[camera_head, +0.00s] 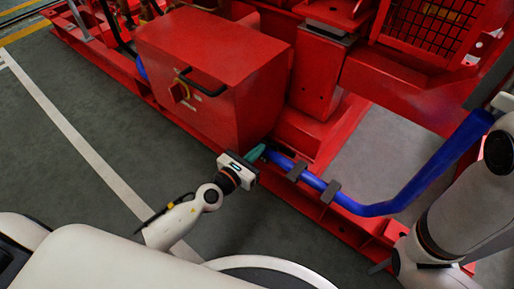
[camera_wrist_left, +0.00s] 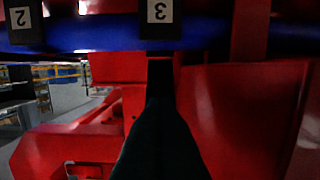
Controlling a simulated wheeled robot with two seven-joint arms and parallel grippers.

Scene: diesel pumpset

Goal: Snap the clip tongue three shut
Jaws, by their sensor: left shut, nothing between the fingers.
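In the left wrist view, a dark clip marked 3 (camera_wrist_left: 158,13) sits across the blue hose (camera_wrist_left: 105,36). My left gripper (camera_wrist_left: 160,68) is shut and empty, its dark fingertips right below that clip; whether they touch it I cannot tell. In the head view my left gripper (camera_head: 257,153) has its teal fingers at the near end of the visible blue hose (camera_head: 367,208). Clip three is not clearly visible there, and its tongue cannot be made out in either view.
A dark clip marked 2 (camera_wrist_left: 21,15) is on the hose left of clip three. Two grey clips (camera_head: 297,170) (camera_head: 331,191) hold the hose along the red base frame (camera_head: 345,232). A red box with a black handle (camera_head: 202,82) stands behind my left gripper. Open floor (camera_head: 85,175) lies left.

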